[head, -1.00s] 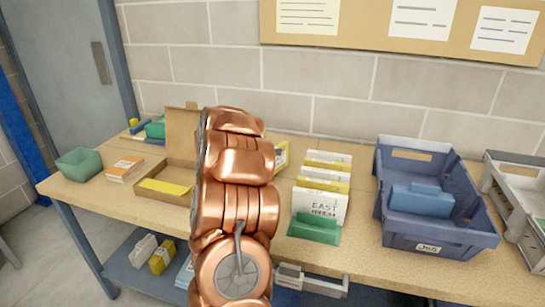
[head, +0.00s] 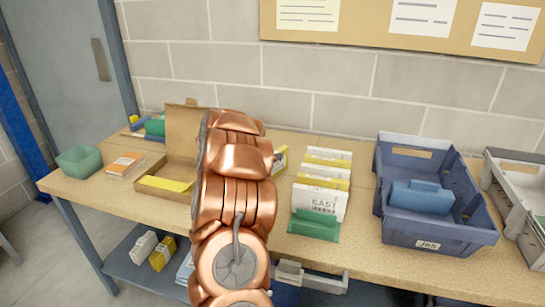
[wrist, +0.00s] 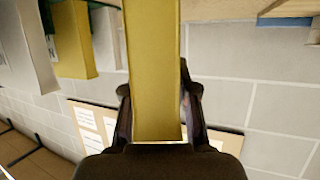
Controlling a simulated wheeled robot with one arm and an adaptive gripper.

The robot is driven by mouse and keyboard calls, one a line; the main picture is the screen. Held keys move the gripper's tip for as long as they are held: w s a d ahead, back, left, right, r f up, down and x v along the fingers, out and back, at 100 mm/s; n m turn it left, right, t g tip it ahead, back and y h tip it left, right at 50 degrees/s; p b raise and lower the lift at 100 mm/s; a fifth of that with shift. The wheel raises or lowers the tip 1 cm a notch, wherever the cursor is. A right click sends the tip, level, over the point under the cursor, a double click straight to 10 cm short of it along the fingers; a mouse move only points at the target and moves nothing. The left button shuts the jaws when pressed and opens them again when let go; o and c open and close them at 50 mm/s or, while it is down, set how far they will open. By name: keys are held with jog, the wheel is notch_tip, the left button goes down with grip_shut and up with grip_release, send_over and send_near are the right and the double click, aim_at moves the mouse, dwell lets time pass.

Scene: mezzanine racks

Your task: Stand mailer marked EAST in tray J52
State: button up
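A white mailer marked EAST (head: 322,203) stands at the front of a green holder (head: 314,227), with several white and yellow mailers upright behind it. The blue tray (head: 440,234) to the right has a small label that seems to read J65; I cannot make out J52 anywhere. A yellow and white edge (head: 280,160) shows just right of my arm.
The blue tray holds a blue block (head: 421,197). A grey tray (head: 525,170) stands at the right. Left of my arm are an open cardboard box (head: 160,190), orange-marked cards (head: 125,164) and a green bin (head: 78,160). The wall is close behind the table.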

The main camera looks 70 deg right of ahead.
jog(key=shift+o, duration=1.2)
jog(key=shift+r, duration=0.1)
jog(key=shift+r+p, duration=0.15)
jog(key=shift+p, duration=0.3)
jog(key=shift+w+a, duration=0.1)
jog(key=shift+a, duration=0.1)
jog(key=b+v, duration=0.3)
jog(key=v, duration=0.8)
jog(key=shift+a+b, duration=0.3)
jog(key=shift+b, duration=0.05)
jog(key=shift+w+a, duration=0.1)
jog(key=shift+w, duration=0.05)
